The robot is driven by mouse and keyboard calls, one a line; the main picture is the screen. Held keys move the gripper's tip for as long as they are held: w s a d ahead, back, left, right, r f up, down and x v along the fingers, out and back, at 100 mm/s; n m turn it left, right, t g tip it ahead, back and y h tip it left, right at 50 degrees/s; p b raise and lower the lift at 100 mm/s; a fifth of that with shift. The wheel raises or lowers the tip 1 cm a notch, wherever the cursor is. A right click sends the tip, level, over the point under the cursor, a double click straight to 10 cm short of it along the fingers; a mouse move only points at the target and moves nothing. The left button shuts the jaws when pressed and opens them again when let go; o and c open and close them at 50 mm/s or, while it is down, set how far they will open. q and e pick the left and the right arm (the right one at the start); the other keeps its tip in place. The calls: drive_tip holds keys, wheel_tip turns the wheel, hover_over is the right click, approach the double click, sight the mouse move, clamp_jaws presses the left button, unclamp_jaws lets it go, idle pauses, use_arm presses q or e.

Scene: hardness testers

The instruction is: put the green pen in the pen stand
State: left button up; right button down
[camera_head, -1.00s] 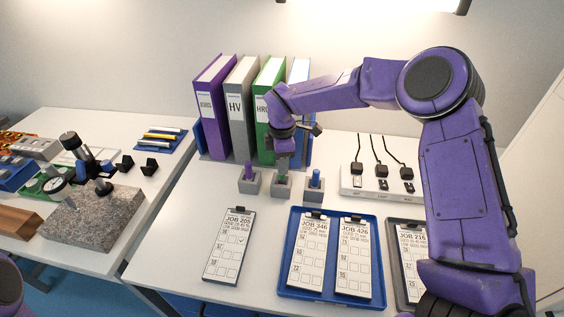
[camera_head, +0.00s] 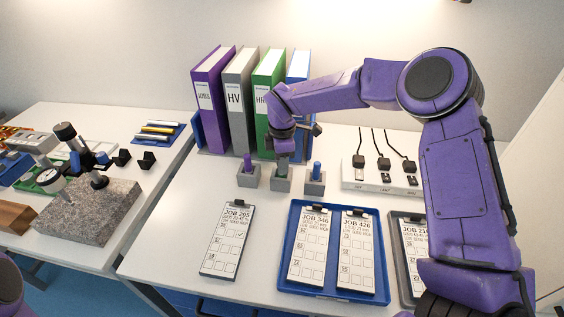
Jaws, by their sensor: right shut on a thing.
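Three small grey pen stands stand in a row in front of the binders. The left stand (camera_head: 249,180) holds a purple pen (camera_head: 248,161), and the right stand (camera_head: 314,188) holds a blue pen (camera_head: 317,169). My right gripper (camera_head: 283,155) points down directly over the middle stand (camera_head: 281,184). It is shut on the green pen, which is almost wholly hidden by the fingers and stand. I cannot tell how deep the pen sits in the stand. My left gripper is out of view.
Behind are purple (camera_head: 210,105), grey and green binders (camera_head: 266,90). A power strip (camera_head: 385,181) is on the right. In front lie a clipboard (camera_head: 226,245) and a blue tray (camera_head: 333,290) with two more. A tester (camera_head: 88,215) stands on the left table.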

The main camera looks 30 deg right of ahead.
drive_tip(key=shift+f+b, duration=0.45)
drive_tip(key=shift+f, duration=0.15)
drive_tip(key=c, duration=0.9)
unclamp_jaws()
drive_tip(key=shift+r, duration=0.1)
wheel_tip(320, 180, up, 10)
drive_tip(key=shift+r+b, duration=0.25)
drive_tip(key=shift+b, duration=0.45)
